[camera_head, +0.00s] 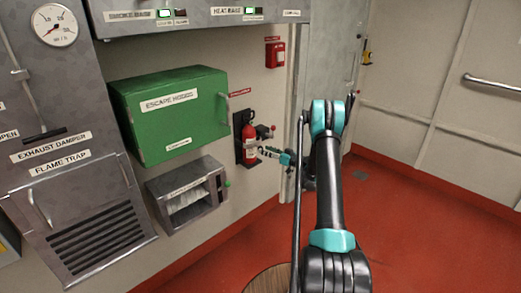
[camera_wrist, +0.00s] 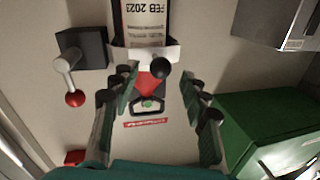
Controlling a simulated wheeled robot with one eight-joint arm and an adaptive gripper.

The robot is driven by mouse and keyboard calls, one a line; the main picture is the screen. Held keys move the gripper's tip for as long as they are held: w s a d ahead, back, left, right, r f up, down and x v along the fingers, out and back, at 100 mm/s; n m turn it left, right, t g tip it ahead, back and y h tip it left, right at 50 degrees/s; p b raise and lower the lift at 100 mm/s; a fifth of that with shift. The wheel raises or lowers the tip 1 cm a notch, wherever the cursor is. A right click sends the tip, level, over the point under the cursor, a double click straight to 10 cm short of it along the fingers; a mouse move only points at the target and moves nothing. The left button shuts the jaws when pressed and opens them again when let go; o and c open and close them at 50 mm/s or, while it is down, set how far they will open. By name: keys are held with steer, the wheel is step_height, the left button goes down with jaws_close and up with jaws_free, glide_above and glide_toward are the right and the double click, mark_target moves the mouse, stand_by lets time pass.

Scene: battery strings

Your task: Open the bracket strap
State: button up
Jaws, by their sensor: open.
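The red fire extinguisher (camera_head: 249,138) hangs upright on a dark backplate on the wall. In the wrist view it shows upside down, with a paper label (camera_wrist: 148,18) reading FEB 2023. A pale band (camera_wrist: 135,53), seemingly the bracket strap, crosses its body. A black ball knob (camera_wrist: 160,67) stands out in front of the band. My gripper (camera_wrist: 158,80) is open, its fingers on either side of the knob and the extinguisher's red top, with nothing gripped. My gripper also shows in the head view (camera_head: 268,152), just right of the extinguisher. Whether a finger touches anything is unclear.
Beside the extinguisher a dark box (camera_wrist: 84,47) carries a lever with a red knob (camera_wrist: 75,99). The green escape hoods box (camera_head: 170,112) and a grey wall unit (camera_head: 188,194) are to the left. A grey door (camera_head: 330,60) is right. The red floor (camera_head: 420,240) looks clear.

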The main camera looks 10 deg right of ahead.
mark_target(260, 147)
steer(key=shift+x, duration=2.1)
jaws_close()
